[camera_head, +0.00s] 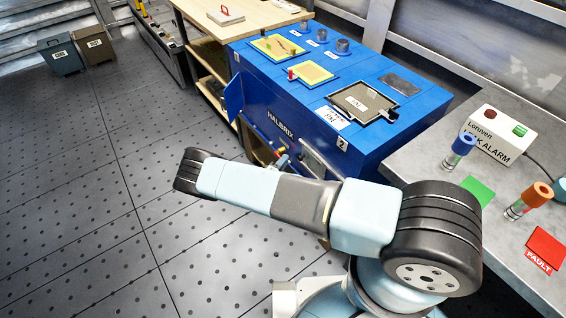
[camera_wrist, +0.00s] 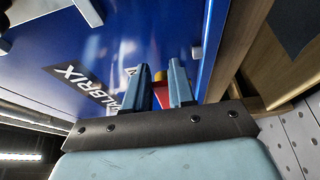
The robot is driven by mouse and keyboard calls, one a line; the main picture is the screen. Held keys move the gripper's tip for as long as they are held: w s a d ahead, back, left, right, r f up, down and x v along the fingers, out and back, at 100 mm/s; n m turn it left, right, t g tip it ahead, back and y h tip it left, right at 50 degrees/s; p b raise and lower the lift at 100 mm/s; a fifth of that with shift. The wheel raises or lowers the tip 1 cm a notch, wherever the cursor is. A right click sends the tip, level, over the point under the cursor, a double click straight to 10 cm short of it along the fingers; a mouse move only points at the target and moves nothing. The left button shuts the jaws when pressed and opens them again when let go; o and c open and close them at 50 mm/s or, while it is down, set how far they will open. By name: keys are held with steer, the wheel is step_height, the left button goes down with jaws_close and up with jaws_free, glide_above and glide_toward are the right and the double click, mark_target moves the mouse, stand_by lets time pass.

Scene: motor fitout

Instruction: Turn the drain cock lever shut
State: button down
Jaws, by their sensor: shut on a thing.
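The drain cock is on the lower front of the blue Halbrix machine (camera_head: 285,105). In the wrist view its red lever (camera_wrist: 161,98) and a small yellow part (camera_wrist: 160,76) show between the two blue-grey fingers of my gripper (camera_wrist: 160,69). The fingers are closed on the red lever, close to the machine's blue front. In the head view a small red and yellow spot (camera_head: 282,160) shows at the machine's lower front, just above my forearm. My forearm covers much of that area, and the lever's exact angle cannot be told.
A wooden bench (camera_head: 255,22) stands beyond the machine.

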steer(key=shift+s+f, duration=0.1)
steer(key=shift+f, duration=0.05)
steer(key=c, duration=1)
jaws_free()
steer(key=shift+c, duration=0.2)
steer(key=shift+a, duration=0.1)
steer(key=v, duration=1.3)
steer(key=shift+s, duration=0.3)
steer(key=shift+a+f, duration=0.1)
steer(key=shift+a, duration=0.05)
